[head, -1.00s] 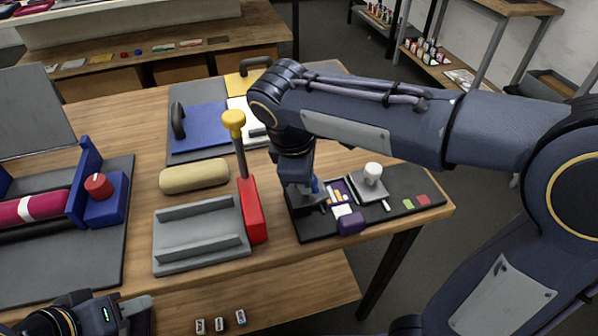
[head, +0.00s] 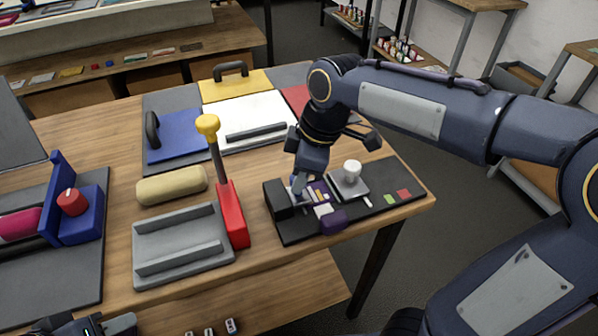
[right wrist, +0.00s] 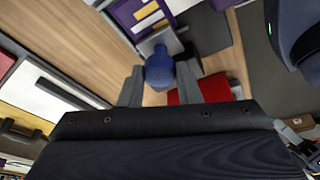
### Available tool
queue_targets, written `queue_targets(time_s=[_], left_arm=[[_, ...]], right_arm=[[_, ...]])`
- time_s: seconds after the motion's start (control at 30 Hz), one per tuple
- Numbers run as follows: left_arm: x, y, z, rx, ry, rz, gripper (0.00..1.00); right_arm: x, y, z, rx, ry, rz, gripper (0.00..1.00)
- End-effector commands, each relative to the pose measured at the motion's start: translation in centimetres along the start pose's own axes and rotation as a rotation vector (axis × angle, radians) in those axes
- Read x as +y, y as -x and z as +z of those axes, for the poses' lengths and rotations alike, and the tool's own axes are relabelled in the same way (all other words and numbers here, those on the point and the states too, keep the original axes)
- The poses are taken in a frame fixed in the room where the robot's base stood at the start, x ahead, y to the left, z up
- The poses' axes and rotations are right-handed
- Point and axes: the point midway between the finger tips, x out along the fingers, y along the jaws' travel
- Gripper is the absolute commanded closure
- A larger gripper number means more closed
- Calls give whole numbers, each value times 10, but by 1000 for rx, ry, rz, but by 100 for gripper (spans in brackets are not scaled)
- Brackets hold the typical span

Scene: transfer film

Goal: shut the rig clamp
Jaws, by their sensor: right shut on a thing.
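The rig (head: 318,196) is a small fixture with a purple and white card on a dark mat at the table's right. Its clamp has a grey block and a blue knob, seen in the right wrist view (right wrist: 160,68). My right gripper (head: 298,186) reaches down to the rig's left part. In the right wrist view its two grey fingers (right wrist: 160,82) are shut on the blue knob. The fingers hide much of the clamp in the head view. My left gripper (head: 118,324) shows only partly at the bottom left, away from the rig.
A red block (head: 233,215) with a yellow-knobbed lever stands left of the rig, beside a grey channelled tray (head: 180,248). A beige roll (head: 171,186) lies farther left.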

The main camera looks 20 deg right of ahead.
Motion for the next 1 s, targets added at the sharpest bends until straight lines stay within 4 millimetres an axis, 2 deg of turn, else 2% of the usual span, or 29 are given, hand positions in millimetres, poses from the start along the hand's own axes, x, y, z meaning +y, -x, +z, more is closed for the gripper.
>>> queue_targets(time_s=[0.23,0.27,0.4,0.73,0.87,1.0], left_arm=[[0,0,0,0,0,0,64],[0,0,0,0,0,0,64],[0,0,0,0,0,0,64],[0,1,0,0,0,0,64],[1,3,-1,0,0,0,64],[2,6,-3,0,0,0,64]], right_arm=[[1,0,0,0,-2,2,92],[1,0,0,0,-2,2,66],[0,0,0,0,-2,1,48],[0,4,0,0,-2,1,48],[1,21,0,2,-3,3,48],[1,46,-1,3,-3,4,48]])
